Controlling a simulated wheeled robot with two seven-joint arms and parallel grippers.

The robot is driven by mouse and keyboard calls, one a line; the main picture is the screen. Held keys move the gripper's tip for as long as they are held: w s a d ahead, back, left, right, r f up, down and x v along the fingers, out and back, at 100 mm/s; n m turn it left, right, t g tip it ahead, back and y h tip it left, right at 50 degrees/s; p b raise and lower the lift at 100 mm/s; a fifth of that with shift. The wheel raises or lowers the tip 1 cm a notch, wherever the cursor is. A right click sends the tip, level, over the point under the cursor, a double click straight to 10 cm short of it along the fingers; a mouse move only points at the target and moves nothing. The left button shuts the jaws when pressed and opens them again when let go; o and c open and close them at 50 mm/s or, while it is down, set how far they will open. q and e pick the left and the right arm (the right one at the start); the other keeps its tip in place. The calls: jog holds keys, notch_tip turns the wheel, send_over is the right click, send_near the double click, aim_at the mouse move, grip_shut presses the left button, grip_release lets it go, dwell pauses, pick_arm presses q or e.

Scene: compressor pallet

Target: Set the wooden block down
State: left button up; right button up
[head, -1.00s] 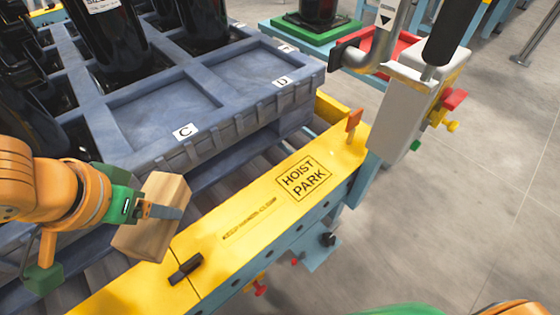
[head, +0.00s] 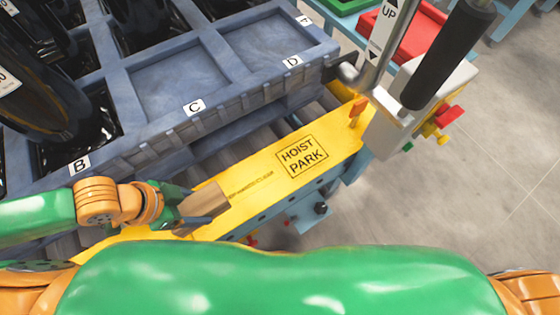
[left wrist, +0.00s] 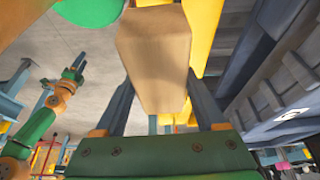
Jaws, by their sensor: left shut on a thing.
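The wooden block (head: 208,200) is a plain light-brown piece. In the head view it appears over the near-left part of the yellow beam marked HOIST PARK (head: 258,180). I cannot tell whether it touches the beam. My left gripper (head: 193,213) is shut on the block. In the left wrist view the block (left wrist: 155,55) sits between the two grey fingers, its long side pointing away from the palm. My right gripper (left wrist: 73,72) shows small at the left of the left wrist view; its jaw state is unclear.
A blue-grey pallet (head: 175,85) with marked compartments and black compressors (head: 35,80) lies beyond the beam. A hoist post with a black handle (head: 448,55) stands at the beam's right end. The beam's top around the lettering is clear.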

pick_arm(q)
jog(key=shift+s, duration=0.3)
jog(key=shift+w+d+f, duration=0.15)
jog(key=shift+w, duration=0.05)
jog(key=w+d+f+b, duration=0.1)
jog(key=w+d+f, duration=0.1)
jog(key=w+f, duration=0.1)
jog(key=w+d+f+b, duration=0.1)
jog(key=w+d+f, duration=0.2)
jog(key=w, duration=0.1)
jog(key=w+d+f+b, duration=0.1)
jog(key=w+d+f, duration=0.1)
jog(key=w+f, duration=0.1)
jog(key=shift+w+d+f, duration=0.2)
jog(key=shift+w+d, duration=0.05)
jog(key=shift+w, duration=0.2)
jog(key=f, duration=0.1)
jog(key=f+b, duration=0.1)
jog(key=f, duration=0.1)
jog(key=shift+w+d+b, duration=0.1)
jog(key=shift+w+b, duration=0.1)
jog(key=shift+b, duration=0.1)
jog(key=shift+f, duration=0.3)
jog(key=shift+r, duration=0.1)
jog(key=o, duration=1.5)
